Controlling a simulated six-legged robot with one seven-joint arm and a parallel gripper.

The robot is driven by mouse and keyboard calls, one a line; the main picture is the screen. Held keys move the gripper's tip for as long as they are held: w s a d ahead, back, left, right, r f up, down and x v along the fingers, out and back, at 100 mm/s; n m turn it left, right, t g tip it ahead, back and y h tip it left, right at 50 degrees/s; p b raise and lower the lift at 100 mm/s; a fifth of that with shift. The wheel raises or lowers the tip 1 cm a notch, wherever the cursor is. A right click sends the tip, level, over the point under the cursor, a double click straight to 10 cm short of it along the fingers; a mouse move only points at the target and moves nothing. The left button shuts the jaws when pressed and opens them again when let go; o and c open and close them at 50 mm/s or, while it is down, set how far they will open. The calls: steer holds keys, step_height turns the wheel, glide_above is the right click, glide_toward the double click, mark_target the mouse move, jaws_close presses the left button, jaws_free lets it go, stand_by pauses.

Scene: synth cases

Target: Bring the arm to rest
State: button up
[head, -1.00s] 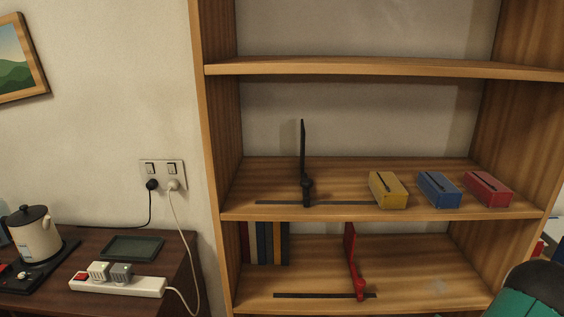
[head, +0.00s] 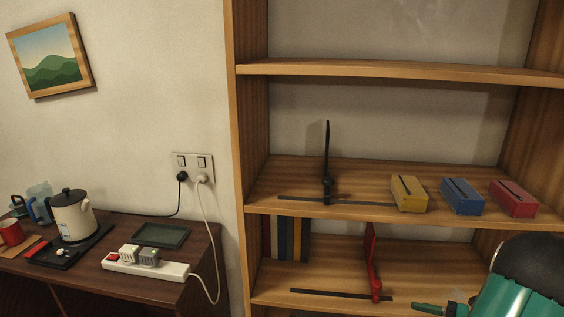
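A teal and black part of my arm (head: 515,285) fills the lower right corner of the head view, in front of the shelf unit. A small green piece pokes up at the bottom edge just left of it. It looks like part of my arm, but I cannot tell whether it belongs to my gripper. No opening between fingers shows, and nothing held can be seen. The rest of the arm is below the frame.
The wooden shelf unit (head: 400,70) holds yellow (head: 409,194), blue (head: 462,197) and red (head: 514,199) boxes, a black upright slider (head: 327,165), a red one (head: 372,265) and several books (head: 287,239). Left, a desk carries a kettle (head: 72,217), tray (head: 160,236) and power strip (head: 145,267).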

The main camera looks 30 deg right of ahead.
steer(key=w+a+r+n+g+y, duration=0.1)
steer(key=w+a+r+n+g, duration=0.25)
steer(key=a, duration=0.35)
steer(key=w+a+r+n+g, duration=0.3)
steer(key=w+a+n+g, duration=0.15)
steer(key=a, duration=0.25)
steer(key=s+a+r+n+h, duration=0.2)
steer(key=a+r+n+h, duration=0.2)
steer(key=a+n, duration=0.6)
steer(key=s+a+r+n+h, duration=0.3)
steer(key=a+r+n+h, duration=0.2)
steer(key=a+n, duration=0.5)
steer(key=a+r, duration=0.2)
steer(key=a, duration=0.1)
steer(key=shift+a, duration=0.4)
